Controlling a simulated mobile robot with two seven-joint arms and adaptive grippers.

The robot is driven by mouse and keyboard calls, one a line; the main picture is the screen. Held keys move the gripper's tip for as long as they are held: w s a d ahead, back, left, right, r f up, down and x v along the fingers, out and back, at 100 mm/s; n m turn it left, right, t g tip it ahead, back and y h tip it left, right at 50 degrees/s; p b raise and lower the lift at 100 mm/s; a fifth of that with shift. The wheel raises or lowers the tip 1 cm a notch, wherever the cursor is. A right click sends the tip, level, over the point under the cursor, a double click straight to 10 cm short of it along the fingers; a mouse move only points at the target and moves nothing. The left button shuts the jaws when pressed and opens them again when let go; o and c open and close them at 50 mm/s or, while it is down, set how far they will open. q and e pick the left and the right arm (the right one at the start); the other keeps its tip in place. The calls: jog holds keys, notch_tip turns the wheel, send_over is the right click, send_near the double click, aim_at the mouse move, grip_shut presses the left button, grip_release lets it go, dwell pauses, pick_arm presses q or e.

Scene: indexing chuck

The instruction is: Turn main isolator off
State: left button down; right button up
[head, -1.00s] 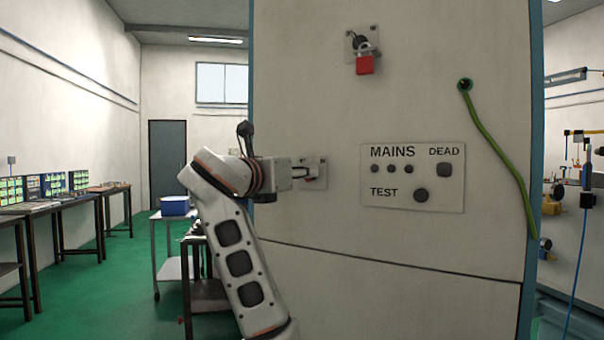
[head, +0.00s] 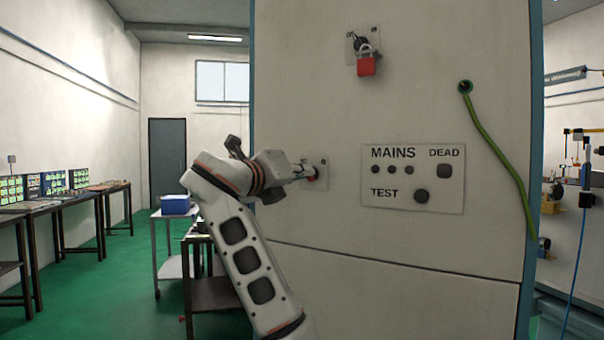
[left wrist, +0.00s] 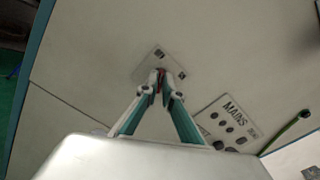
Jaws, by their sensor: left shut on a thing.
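The main isolator is a small switch with a red handle on a grey plate (head: 322,176) on the pale cabinet front, left of the MAINS panel. My left gripper (head: 311,172) is at the plate and shut on the red handle, which is mostly hidden by the fingers. In the left wrist view the fingertips (left wrist: 163,77) close around the red handle (left wrist: 162,74) in front of its plate (left wrist: 148,68). The gripper and wrist are tilted about the forearm's axis. The handle's exact angle is hard to tell. My right gripper does not show.
The MAINS test panel (head: 412,178) is right of the isolator. A red padlock (head: 366,65) hangs on a plate above. A green cable (head: 497,150) runs down the right side. A trolley with a blue bin (head: 175,205) stands left of the cabinet.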

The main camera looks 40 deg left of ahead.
pick_arm(q)
jog(key=c, duration=2.2)
grip_release()
jog(key=shift+s+d, duration=0.15)
jog(key=shift+s, duration=1.85)
jog(key=shift+s+d, duration=0.2)
jog(key=shift+s, duration=1.85)
jog(key=shift+s+d, duration=0.15)
jog(key=shift+s, duration=1.85)
